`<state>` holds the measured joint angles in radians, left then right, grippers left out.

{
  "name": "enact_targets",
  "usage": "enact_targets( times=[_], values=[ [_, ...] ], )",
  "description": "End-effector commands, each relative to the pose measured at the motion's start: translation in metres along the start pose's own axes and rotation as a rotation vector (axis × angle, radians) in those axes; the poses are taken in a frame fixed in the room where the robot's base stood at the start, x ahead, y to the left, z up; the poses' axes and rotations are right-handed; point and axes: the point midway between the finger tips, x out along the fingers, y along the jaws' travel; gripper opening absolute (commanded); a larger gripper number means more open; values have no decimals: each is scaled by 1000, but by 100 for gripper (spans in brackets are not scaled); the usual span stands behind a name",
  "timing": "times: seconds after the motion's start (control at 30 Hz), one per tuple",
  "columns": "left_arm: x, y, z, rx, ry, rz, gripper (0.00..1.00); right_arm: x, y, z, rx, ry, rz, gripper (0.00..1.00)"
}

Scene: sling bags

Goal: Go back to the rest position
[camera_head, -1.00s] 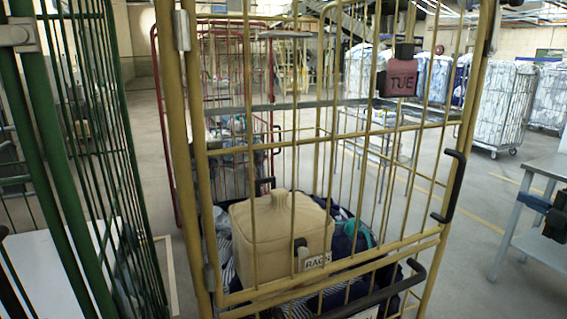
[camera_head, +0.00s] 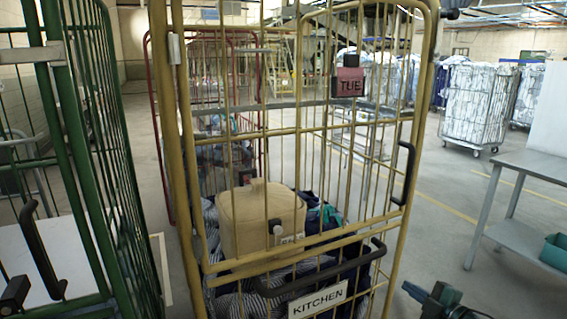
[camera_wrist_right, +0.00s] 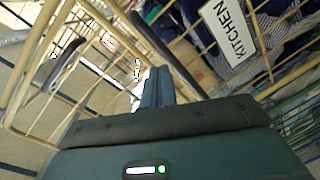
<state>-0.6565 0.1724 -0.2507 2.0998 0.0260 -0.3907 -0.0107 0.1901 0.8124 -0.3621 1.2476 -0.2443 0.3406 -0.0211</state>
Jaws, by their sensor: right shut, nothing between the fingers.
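My right gripper (camera_head: 418,293) shows at the bottom right in the head view, just right of the yellow roll cage (camera_head: 402,235). In the right wrist view its dark fingers (camera_wrist_right: 157,86) are together with nothing between them. The cage's rails and a white KITCHEN sign (camera_wrist_right: 229,28) lie beyond them there. The sign also shows on the cage front in the head view (camera_head: 318,300). My left gripper is in neither view.
A green cage (camera_head: 118,190) stands close on the left. A red cage (camera_head: 165,120) is behind the yellow one. A grey table (camera_head: 530,167) with a teal bin (camera_head: 555,250) below stands at the right. A red TUE tag (camera_head: 350,82) hangs on the yellow cage. Floor shows between cage and table.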

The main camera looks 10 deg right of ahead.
Motion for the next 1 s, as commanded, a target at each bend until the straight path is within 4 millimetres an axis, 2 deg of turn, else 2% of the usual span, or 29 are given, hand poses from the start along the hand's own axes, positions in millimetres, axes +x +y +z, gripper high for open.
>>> enact_targets(
  times=[0.03, 0.13, 0.2, 0.3, 0.4, 0.5, 0.63, 0.77, 1.0],
  values=[
    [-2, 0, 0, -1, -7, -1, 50, -3, -38, -22, 86, -3, -24, 0],
    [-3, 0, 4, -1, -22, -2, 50, -16, -102, -62, 255, -34, -64, 0],
    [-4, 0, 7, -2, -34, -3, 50, -32, -143, -93, 386, -72, -94, 0],
    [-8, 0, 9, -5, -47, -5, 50, -63, -193, -140, 589, -146, -140, 0],
    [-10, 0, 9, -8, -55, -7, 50, -100, -226, -184, 788, -241, -181, 0],
    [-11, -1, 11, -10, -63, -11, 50, -131, -243, -214, 941, -329, -211, 0],
    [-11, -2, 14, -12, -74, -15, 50, -156, -250, -235, 1059, -404, -233, 0],
    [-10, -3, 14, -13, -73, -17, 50, -165, -252, -242, 1099, -432, -241, 0],
    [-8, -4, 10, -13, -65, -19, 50, -165, -253, -242, 1099, -432, -242, 0]
  ],
)
